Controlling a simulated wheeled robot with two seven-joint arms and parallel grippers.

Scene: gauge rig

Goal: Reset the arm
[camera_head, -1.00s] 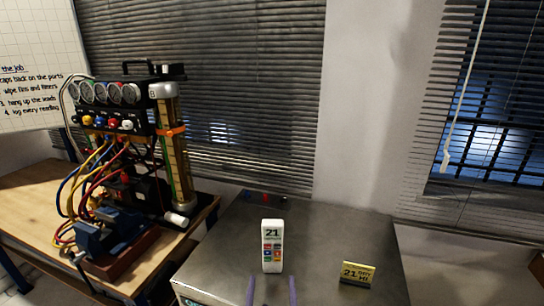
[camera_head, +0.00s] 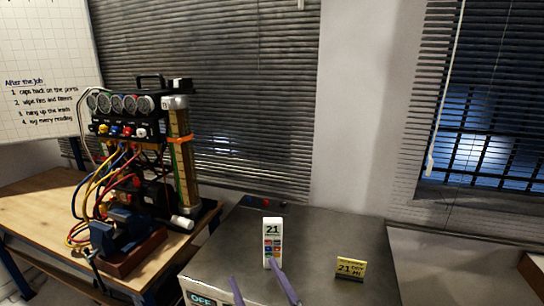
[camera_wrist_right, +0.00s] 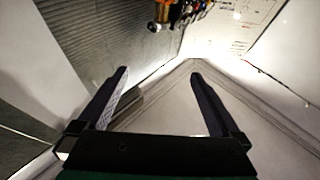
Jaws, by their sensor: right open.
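My right gripper (camera_head: 254,270) comes up from the bottom edge in the head view. Its two purple-grey fingers are apart with nothing between them. The box stands upright on the grey metal top (camera_head: 320,235). In the right wrist view the right gripper (camera_wrist_right: 160,73) is also open and empty, its dark fingers well spread. My left gripper is not in view.
A yellow sign marked 21 (camera_head: 351,269) stands on the metal top, right of the box. The gauge rig (camera_head: 125,112), with hoses and a blue vise (camera_head: 118,230), is on the wooden table (camera_head: 40,210) at left. The metal top between box and sign is clear.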

